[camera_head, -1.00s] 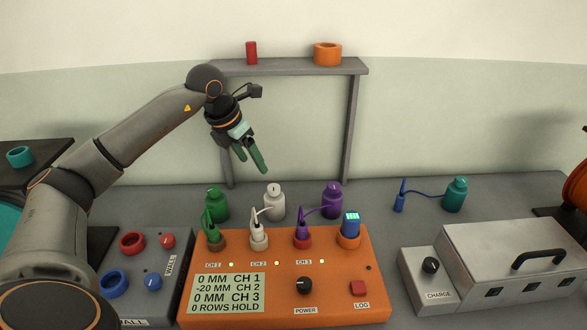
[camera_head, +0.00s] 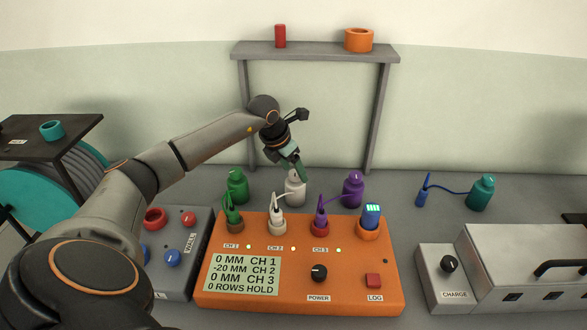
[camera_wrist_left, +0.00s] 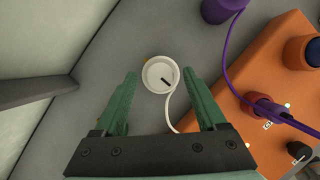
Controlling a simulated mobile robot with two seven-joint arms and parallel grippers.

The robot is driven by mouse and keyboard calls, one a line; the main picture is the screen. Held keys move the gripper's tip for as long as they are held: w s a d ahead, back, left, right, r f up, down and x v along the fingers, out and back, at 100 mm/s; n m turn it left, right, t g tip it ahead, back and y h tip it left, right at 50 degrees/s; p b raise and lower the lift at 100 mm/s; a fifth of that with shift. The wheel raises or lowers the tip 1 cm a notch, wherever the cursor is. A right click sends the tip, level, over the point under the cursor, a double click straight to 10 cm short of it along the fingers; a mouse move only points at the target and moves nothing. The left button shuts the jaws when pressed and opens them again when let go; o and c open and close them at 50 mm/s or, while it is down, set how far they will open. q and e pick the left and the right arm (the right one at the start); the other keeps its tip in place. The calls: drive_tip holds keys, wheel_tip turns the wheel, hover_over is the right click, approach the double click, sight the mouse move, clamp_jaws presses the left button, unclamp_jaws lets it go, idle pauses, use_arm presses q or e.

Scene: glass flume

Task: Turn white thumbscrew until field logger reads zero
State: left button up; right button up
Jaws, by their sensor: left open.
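The white sensor body (camera_head: 295,190) stands behind the orange field logger (camera_head: 340,296), with a white cable to the CH 2 socket. Its round white thumbscrew top (camera_wrist_left: 155,69) with a dark mark shows in the left wrist view. My left gripper (camera_head: 294,170) is open and just above the white top. In the wrist view its green fingers (camera_wrist_left: 162,79) lie on either side of the white top, with gaps. The logger screen (camera_head: 242,274) reads 0 MM CH 1, -20 MM CH 2, 0 MM CH 3, 0 ROWS HOLD. My right gripper is out of view.
A green sensor (camera_head: 238,186) and a purple sensor (camera_head: 353,189) flank the white one. A teal sensor (camera_head: 480,193) stands farther right. A grey shelf frame (camera_head: 315,50) rises behind. A power knob (camera_head: 319,272) and a red LOG button (camera_head: 373,281) sit on the logger.

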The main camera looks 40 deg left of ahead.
use_arm(q)
drive_tip(key=shift+f, duration=0.2)
clamp_jaws()
idle(0.6)
